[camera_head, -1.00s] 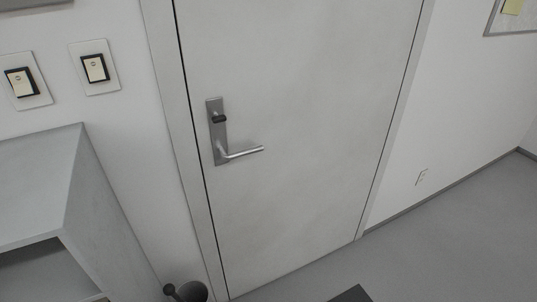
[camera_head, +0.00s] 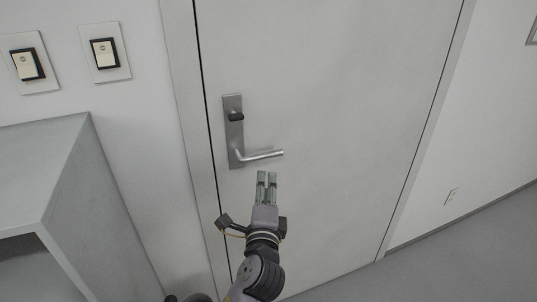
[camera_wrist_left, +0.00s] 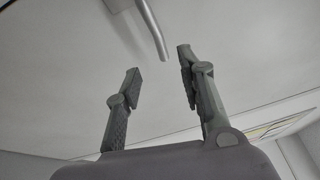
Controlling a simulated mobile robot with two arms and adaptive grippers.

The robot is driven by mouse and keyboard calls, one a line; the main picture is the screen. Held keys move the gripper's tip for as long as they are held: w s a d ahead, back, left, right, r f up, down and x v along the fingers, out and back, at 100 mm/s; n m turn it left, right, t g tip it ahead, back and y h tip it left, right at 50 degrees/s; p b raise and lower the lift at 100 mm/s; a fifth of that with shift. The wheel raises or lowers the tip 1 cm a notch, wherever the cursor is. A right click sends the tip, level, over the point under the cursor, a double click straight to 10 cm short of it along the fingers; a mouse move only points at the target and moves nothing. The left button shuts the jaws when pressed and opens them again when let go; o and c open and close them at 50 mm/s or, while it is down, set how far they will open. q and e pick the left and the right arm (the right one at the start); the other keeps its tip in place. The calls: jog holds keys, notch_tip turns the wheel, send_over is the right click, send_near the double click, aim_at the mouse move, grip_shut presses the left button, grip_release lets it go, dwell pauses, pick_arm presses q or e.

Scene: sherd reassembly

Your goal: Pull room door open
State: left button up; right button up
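The room door (camera_head: 330,130) is light grey and looks shut in its frame. Its metal lever handle (camera_head: 262,155) sticks out to the right from a plate with a dark thumb-turn, near the door's left edge. My left gripper (camera_head: 267,174) is just below the lever, apart from it in the head view. In the left wrist view, my left gripper (camera_wrist_left: 158,65) has its two fingers spread with nothing between them, and the lever (camera_wrist_left: 152,28) hangs in from the top, its end near the gap between the fingertips. My right gripper is not in view.
A grey shelf unit (camera_head: 60,165) stands left of the door. Two light switches are on the wall above it, one at the left (camera_head: 27,63) and one nearer the door (camera_head: 104,53). The grey floor (camera_head: 440,250) at the right is clear.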

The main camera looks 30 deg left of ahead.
aim_at(267, 155)
pick_arm(q)
jog(key=p+x, duration=0.1)
jog(key=x, duration=1.2)
jog(key=shift+w+a, duration=0.15)
jog(key=shift+w, duration=0.2)
grip_shut()
